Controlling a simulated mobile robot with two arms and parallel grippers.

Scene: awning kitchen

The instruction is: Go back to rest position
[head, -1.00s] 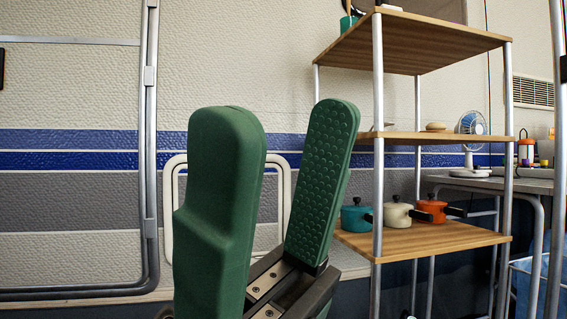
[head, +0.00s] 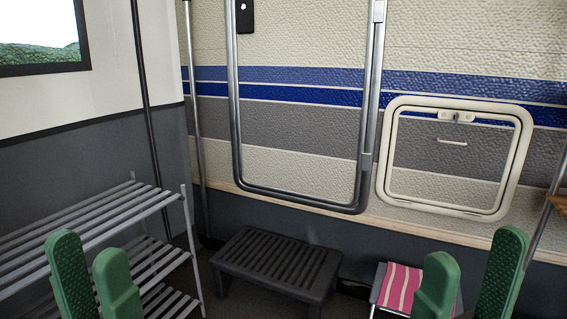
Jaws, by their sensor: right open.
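My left gripper (head: 88,262) is at the lower left of the head view. Its two green fingers stand apart with nothing visible between them. My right gripper (head: 474,262) is at the lower right, fingers pointing up and spread, also with nothing visible between them. The bases of both grippers are cut off by the bottom edge of the picture.
A grey slatted rack (head: 95,215) stands at the left behind my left gripper. A dark slatted step (head: 278,262) is on the floor in the middle. A pink striped stool (head: 401,287) is partly behind my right gripper. The caravan wall (head: 300,130) closes off the back.

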